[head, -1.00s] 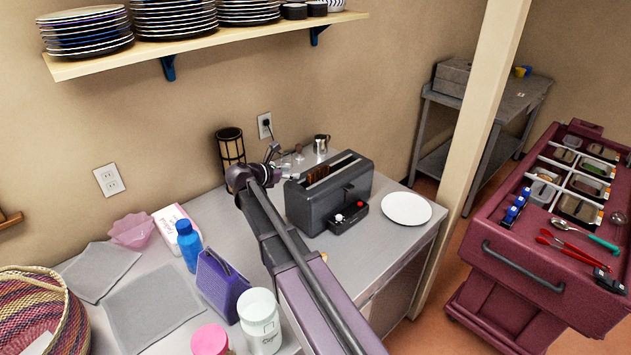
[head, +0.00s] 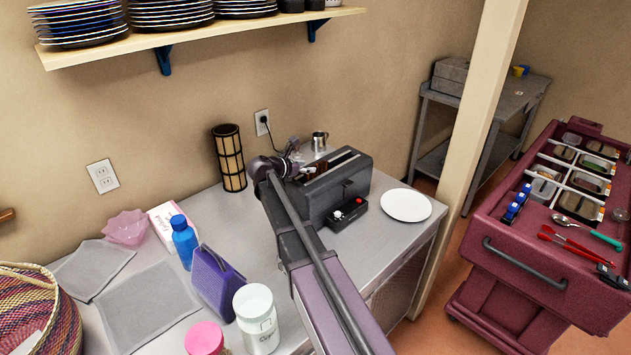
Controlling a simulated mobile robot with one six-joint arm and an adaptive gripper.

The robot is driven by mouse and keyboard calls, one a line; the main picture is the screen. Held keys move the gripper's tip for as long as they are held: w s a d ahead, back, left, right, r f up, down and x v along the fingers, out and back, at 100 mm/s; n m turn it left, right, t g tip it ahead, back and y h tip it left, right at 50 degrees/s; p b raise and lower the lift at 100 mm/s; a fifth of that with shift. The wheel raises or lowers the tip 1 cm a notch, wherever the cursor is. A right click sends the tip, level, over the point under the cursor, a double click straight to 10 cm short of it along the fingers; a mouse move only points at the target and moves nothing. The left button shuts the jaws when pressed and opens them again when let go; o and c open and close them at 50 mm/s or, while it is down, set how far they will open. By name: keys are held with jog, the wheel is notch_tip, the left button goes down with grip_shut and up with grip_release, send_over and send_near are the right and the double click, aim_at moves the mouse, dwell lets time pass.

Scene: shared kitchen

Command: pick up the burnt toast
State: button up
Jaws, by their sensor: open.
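The burnt toast (head: 310,176) shows only as a small brown edge in the left part of the dark grey toaster (head: 336,192), largely hidden by my arm and gripper. The toaster stands on the grey counter, its red and white knobs facing forward. My gripper (head: 299,163) is at the toaster's left end, at about the height of its top; its fingers are small in the picture. It is open, with nothing seen in it. I cannot tell whether it touches the toast.
A white plate (head: 406,205) lies right of the toaster. A metal jug (head: 319,141) and a dark lattice cylinder (head: 229,158) stand behind. A purple holder (head: 217,281), blue bottle (head: 184,241) and white canister (head: 257,318) stand left of my arm. A shelf of plates (head: 170,17) hangs above.

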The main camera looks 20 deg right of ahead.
aim_at(314, 165)
jog(key=shift+d, duration=0.15)
jog(key=shift+b+x, duration=0.85)
jog(key=shift+x, duration=1.7)
jog(key=shift+r, duration=0.1)
grip_shut()
